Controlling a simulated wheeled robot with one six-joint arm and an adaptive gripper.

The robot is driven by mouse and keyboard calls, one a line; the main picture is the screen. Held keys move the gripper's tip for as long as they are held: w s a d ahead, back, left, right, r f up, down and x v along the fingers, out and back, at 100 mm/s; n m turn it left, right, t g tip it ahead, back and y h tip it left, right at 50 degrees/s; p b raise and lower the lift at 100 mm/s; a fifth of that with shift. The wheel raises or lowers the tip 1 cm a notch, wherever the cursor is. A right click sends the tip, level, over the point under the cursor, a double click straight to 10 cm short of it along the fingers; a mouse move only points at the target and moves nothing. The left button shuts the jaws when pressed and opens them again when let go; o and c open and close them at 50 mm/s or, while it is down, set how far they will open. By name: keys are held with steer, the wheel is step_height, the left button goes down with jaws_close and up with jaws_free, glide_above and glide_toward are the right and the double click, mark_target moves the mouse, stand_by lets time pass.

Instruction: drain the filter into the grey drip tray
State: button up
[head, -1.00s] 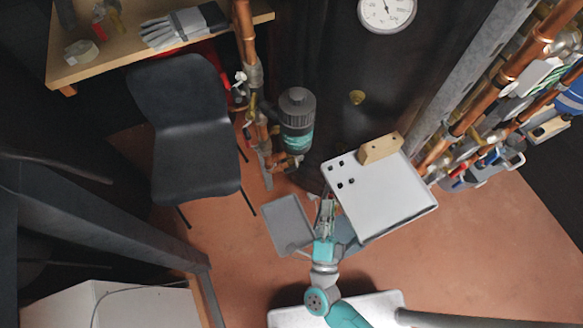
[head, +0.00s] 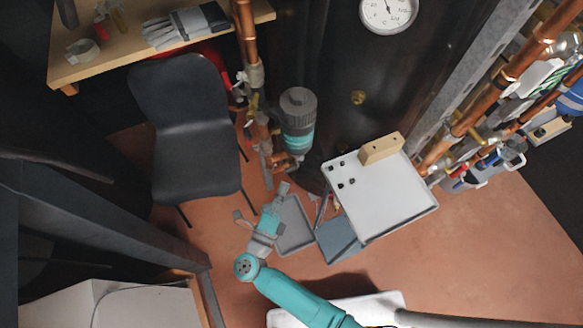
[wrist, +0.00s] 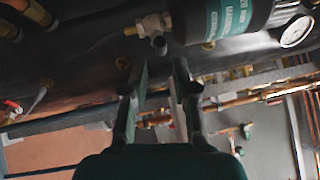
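The filter (head: 298,122) is a dark grey and teal canister on the copper pipework in the head view. In the wrist view its teal-labelled body (wrist: 232,18) is at the top right, with a brass valve (wrist: 152,25) and a short outlet beside it. The grey drip tray (head: 297,232) lies on the floor below the filter, partly hidden by my gripper. My gripper (head: 283,187) is above the tray's upper left side, below and apart from the filter. In the wrist view my gripper (wrist: 160,75) has its fingers apart with nothing between them, pointing towards the valve's outlet.
A white tray (head: 395,205) with a wooden block (head: 381,148) stands to the right. A blue-grey flat item (head: 340,240) lies beside the drip tray.

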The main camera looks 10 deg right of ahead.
mark_target(292, 168)
steer(key=x, duration=0.7)
steer(key=shift+w, duration=0.2)
jaws_close()
